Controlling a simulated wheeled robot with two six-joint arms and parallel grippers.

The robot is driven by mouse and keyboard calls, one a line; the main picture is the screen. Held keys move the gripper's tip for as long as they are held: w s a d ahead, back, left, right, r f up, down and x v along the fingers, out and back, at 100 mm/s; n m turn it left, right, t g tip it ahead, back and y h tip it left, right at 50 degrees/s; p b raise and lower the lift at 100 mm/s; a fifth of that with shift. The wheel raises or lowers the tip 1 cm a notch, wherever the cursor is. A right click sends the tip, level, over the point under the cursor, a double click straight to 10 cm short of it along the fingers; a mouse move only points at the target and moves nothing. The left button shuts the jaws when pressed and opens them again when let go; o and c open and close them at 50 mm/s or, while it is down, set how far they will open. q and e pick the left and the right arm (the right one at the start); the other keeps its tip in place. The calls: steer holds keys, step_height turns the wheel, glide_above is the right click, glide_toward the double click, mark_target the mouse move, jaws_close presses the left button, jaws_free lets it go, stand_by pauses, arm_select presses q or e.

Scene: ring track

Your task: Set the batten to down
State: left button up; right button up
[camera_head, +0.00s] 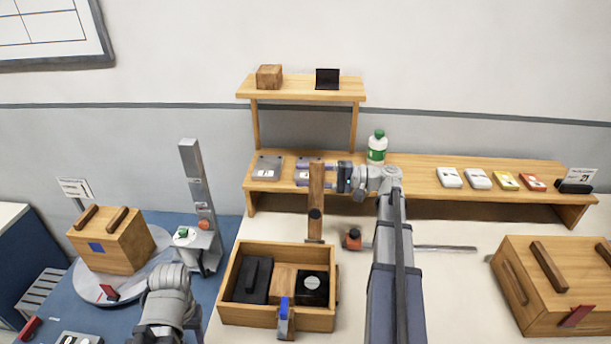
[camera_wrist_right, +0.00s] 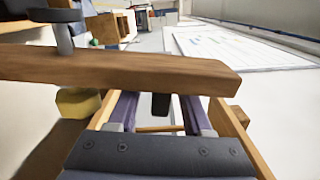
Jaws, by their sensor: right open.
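The batten (camera_head: 316,195) is a brown wooden bar standing upright behind the open wooden box, with a dark round knob (camera_head: 315,213) near its lower middle. My right gripper (camera_head: 331,176) is open at the upper part of the batten, reaching in from the right. In the right wrist view the batten (camera_wrist_right: 130,72) crosses in front of the jaws (camera_wrist_right: 158,112) and hides their tips, so I cannot tell whether it touches them. My left arm's wrist (camera_head: 167,290) shows at the lower left; its fingers are not clearly visible.
The open box (camera_head: 232,310) holds dark blocks and has a blue-tipped latch at its front. A shelf (camera_head: 420,166) behind carries cases, a green-capped bottle and several small packs. A lidded wooden box (camera_head: 510,295) stands at right, another wooden box (camera_head: 110,248) on a turntable at left.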

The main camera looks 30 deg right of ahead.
steer(key=shift+w+a, duration=0.1)
steer(key=shift+a, duration=0.05)
jaws_close()
stand_by(0.4)
stand_by(1.0)
